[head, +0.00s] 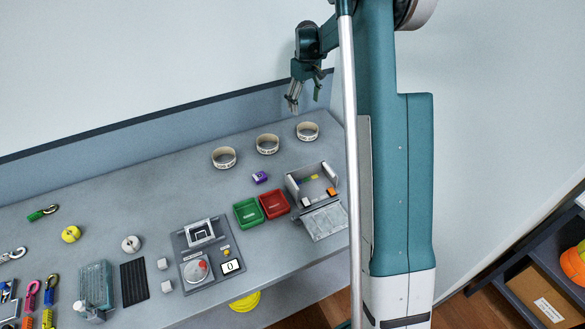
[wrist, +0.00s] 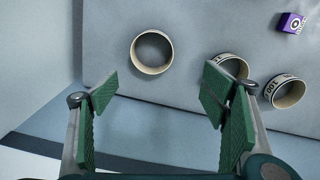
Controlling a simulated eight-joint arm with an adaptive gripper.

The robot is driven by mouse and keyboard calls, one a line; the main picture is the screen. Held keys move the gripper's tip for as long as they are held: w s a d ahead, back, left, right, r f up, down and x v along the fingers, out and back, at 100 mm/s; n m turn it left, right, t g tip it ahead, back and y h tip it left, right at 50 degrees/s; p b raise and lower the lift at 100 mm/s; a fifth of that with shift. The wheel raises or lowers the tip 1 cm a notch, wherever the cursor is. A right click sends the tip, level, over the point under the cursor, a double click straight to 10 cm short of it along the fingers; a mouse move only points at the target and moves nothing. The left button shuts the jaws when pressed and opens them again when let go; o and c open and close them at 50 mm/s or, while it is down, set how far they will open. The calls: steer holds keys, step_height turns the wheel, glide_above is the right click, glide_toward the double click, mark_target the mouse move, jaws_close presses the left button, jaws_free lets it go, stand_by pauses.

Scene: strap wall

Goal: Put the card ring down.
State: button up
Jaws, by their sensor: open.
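Three pale rings with dark print stand on the grey table near the back wall: a left ring (head: 224,163), a middle ring (head: 267,151) and a right ring (head: 307,138). I cannot tell which is called the card ring. My gripper (head: 305,98) is open and empty, above and behind the right ring, apart from it. In the wrist view my gripper (wrist: 158,95) has its green pads wide apart. One ring (wrist: 152,70) rests on the table beyond the gap between them. A second ring (wrist: 238,65) is partly hidden by the right finger; a third (wrist: 290,98) is farther right.
A purple block (head: 260,178), a green tray (head: 248,212), a red tray (head: 273,204) and a grey open box (head: 325,222) stand in front of the rings. A device with a red button (head: 196,271) is further left. The back wall is close behind the rings.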

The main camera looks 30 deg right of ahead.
steer(key=s+a+r+m+t, duration=0.1)
steer(key=s+a+r+t, duration=0.2)
steer(key=s+a+r, duration=1.7)
steer(key=s+a+f+t, duration=0.1)
steer(key=s+a, duration=0.2)
steer(key=s, duration=0.6)
steer(key=s+a+f+m+t, duration=0.1)
steer(key=s+a+f, duration=0.1)
steer(key=s, duration=0.7)
steer(key=s+a+f+t, duration=0.1)
steer(key=s+a, duration=0.3)
steer(key=s, duration=0.6)
steer(key=shift+a+f+m+t, duration=0.2)
steer(key=shift+f+m+t, duration=0.05)
steer(key=shift+m+t, duration=0.15)
